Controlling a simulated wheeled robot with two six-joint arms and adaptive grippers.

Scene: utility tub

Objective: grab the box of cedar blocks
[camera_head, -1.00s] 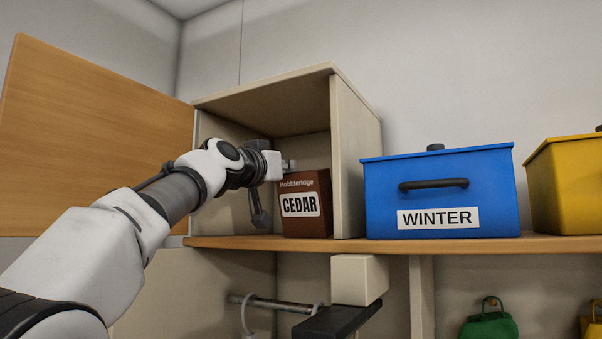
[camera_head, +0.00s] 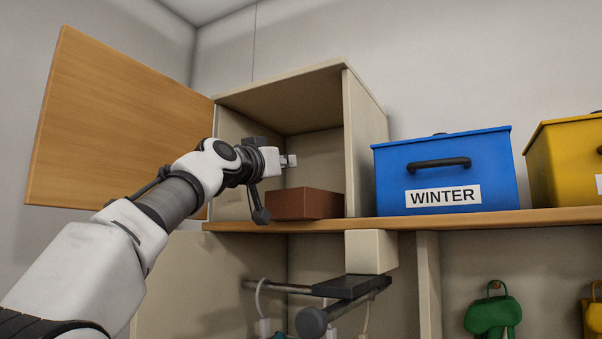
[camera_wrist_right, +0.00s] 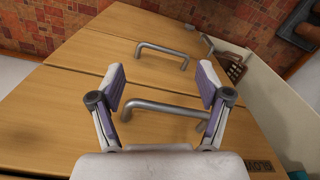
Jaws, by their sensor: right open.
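The cedar box, a brown box (camera_head: 304,203), lies low and flat on the floor of the open beige cupboard (camera_head: 367,150); its label does not show in the head view. My left gripper (camera_head: 288,161) reaches into the cupboard, just above the box with a gap between them. Its fingers are small and seen side-on, so I cannot tell whether they are open. My right gripper (camera_wrist_right: 161,78) is open and empty in the right wrist view, above wooden fronts, with a metal bar handle (camera_wrist_right: 165,106) showing between its fingers.
The wooden cupboard door (camera_head: 120,125) stands open at left. A blue WINTER tub (camera_head: 445,175) and a yellow tub (camera_head: 565,165) stand on the shelf (camera_head: 470,220) at right. Below hang a rail (camera_head: 290,288) and a green item (camera_head: 492,315). A second bar handle (camera_wrist_right: 162,50) is farther off.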

